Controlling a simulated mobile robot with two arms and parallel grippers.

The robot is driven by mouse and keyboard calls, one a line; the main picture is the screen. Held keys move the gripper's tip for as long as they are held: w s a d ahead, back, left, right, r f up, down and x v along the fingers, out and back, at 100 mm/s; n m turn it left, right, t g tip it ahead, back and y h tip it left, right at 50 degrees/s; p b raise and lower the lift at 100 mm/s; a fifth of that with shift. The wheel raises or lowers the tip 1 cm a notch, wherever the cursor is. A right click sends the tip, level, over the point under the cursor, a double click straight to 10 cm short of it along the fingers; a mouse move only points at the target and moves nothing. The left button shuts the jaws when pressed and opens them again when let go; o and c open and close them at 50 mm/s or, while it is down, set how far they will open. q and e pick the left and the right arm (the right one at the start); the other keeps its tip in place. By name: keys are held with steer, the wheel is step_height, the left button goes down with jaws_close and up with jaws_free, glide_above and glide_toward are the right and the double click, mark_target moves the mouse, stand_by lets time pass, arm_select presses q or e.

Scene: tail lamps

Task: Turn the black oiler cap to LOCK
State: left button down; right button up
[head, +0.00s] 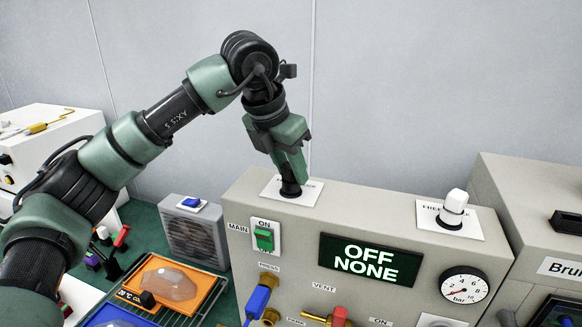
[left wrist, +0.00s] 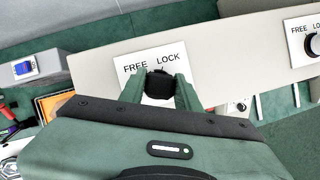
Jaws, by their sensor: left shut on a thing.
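The black oiler cap (head: 290,191) stands on a white label plate on top of the beige machine box. My left gripper (head: 291,177) comes down on it from above and is shut on it. In the left wrist view the black cap (left wrist: 159,84) sits between the two green fingers. The white label plate (left wrist: 150,58) there reads FREE on the left and LOCK on the right. A small dark mark shows above the cap, between the words; I cannot tell surely where the cap points. My right gripper is not in view.
A white cap (head: 453,205) stands on its own label plate to the right on the same box. The display (head: 370,260) reads OFF NONE, with a green switch (head: 264,239) to its left and a gauge (head: 464,288) to its right. An orange tray (head: 205,284) lies at lower left.

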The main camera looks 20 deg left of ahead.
arm_select(q)
steer(key=m+g+h+p, duration=0.1)
steer(key=m, duration=0.2)
steer(key=shift+f+m+p, duration=0.2)
steer(key=shift+m+p, duration=0.1)
steer(key=shift+m, duration=0.5)
steer(key=shift+s+m+g+h+p, duration=0.1)
steer(key=shift+m+g+h+p, duration=0.3)
steer(key=shift+m+p, duration=0.4)
steer(key=shift+f+m+g, duration=0.2)
steer(key=shift+m+g, duration=0.1)
steer(key=shift+m, duration=0.5)
steer(key=c, duration=0.9)
jaws_free()
steer(key=shift+r, duration=0.1)
